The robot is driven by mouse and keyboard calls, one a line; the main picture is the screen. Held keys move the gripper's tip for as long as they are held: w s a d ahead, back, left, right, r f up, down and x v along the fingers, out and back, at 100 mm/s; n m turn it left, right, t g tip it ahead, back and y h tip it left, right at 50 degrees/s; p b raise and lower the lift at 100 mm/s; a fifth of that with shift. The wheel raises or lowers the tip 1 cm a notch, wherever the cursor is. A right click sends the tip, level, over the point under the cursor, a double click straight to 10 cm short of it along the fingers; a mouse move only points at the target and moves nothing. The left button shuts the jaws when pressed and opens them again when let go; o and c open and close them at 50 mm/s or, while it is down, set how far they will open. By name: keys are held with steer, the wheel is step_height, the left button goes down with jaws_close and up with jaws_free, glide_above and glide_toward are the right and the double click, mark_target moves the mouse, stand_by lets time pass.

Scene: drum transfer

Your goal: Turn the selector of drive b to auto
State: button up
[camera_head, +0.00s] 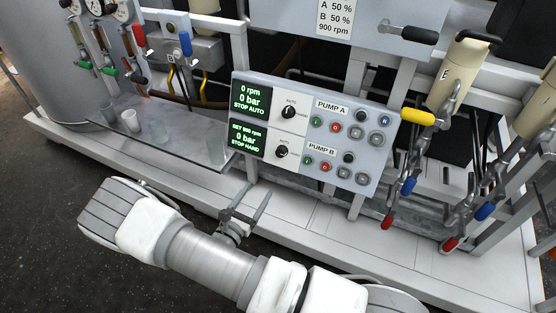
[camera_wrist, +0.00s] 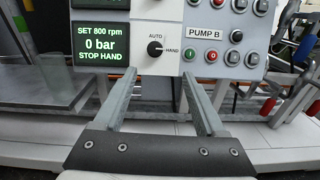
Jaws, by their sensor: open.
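The pump B selector (camera_head: 281,151) is a black knob on the grey control panel (camera_head: 368,107), in the lower row. In the wrist view the pump B selector (camera_wrist: 155,48) has its white mark pointing right toward HAND; AUTO is printed above it. The pump B display (camera_wrist: 100,45) reads SET 800 rpm, 0 bar, STOP HAND. My gripper (camera_head: 254,194) is open and empty, below and in front of the panel. In the wrist view my gripper's fingers (camera_wrist: 160,75) point at the panel, with the knob between and beyond their tips, not touched.
The pump A selector (camera_head: 289,112) sits just above, with its display reading STOP AUTO. Buttons (camera_head: 326,167) line the panel's right side. Valves with coloured handles (camera_head: 417,117) stand at right.

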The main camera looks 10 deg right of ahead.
steer(key=f, duration=0.1)
steer(key=b, duration=0.3)
glide_toward(279, 154)
steer(key=shift+n+t, duration=0.3)
steer(key=x, duration=0.8)
steer(key=shift+w+d+f, duration=0.15)
steer(key=shift+w+d, duration=0.05)
steer(key=shift+d, duration=0.2)
jaws_close()
